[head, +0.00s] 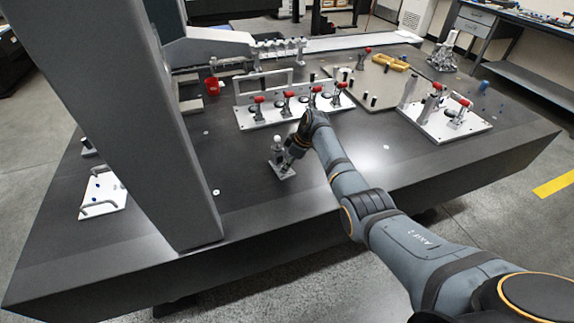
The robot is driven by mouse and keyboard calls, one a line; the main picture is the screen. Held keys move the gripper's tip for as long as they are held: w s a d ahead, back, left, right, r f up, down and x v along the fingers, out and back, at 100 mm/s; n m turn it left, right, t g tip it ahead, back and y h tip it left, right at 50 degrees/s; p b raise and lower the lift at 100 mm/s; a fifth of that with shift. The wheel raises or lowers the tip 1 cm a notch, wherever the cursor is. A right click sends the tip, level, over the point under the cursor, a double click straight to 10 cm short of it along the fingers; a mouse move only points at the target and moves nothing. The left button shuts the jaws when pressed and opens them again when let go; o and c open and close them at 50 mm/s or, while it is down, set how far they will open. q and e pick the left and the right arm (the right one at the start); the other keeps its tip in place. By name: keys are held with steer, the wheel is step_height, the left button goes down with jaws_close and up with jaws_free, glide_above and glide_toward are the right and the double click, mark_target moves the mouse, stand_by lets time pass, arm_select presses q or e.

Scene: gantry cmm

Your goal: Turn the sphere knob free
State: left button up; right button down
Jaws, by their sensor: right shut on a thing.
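A small white sphere (277,139) sits on top of a short grey post, which stands upright on a small square metal base (283,172) near the front middle of the dark table. My right gripper (288,161) reaches down to the right side of this post, low and close to the base. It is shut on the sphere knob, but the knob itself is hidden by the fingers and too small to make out. My left gripper is not in view.
A white fixture plate (262,122) with several red-handled clamps stands just behind. Another clamp plate (447,128) is at the right. A large grey gantry column (150,130) rises at the left. The table top in front of the stand is clear.

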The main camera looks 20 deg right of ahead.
steer(key=c, duration=1.1)
jaws_free()
steer(key=v, duration=1.2)
steer(key=shift+a, duration=0.1)
